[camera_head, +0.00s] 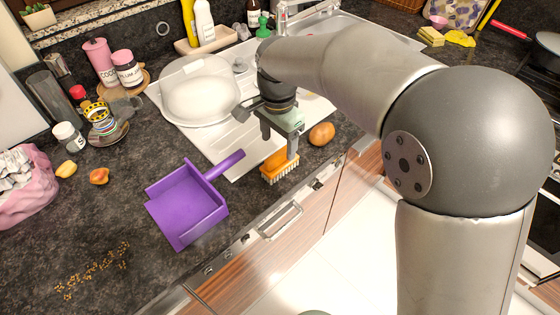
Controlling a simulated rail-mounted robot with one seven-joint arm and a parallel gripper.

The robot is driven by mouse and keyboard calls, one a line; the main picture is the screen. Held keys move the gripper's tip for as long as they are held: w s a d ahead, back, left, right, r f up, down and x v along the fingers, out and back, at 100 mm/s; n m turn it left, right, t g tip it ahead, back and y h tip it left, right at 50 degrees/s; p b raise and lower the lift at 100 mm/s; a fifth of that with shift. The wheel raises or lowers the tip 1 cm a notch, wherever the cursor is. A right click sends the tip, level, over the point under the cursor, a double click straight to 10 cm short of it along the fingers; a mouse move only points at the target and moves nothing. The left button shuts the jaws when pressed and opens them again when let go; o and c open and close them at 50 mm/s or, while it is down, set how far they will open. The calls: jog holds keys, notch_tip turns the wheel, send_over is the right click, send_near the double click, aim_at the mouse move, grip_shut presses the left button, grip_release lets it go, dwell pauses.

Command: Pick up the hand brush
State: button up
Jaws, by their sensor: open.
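The hand brush (281,172) has an orange back and pale bristles. It is near the counter's front edge, beside the sink's drainboard. My gripper (279,150) is over the brush, pointing down, with its fingers apart. I cannot tell whether the fingers touch the brush. My arm reaches in from the right.
A purple dustpan (186,206) lies left of the brush, its handle pointing toward it. A brown egg-shaped item (321,134) sits just right of my gripper. A white bowl (200,92) rests on the drainboard. Crumbs (92,270) are scattered at the lower left.

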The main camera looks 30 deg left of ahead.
aim_at(280, 161)
jog(key=shift+f, duration=0.95)
jog(key=shift+d+f+p, duration=0.2)
jog(key=shift+f+p, duration=0.35)
jog(key=shift+f, duration=2.2)
jog(key=shift+c, duration=0.3)
jog(key=c, duration=1)
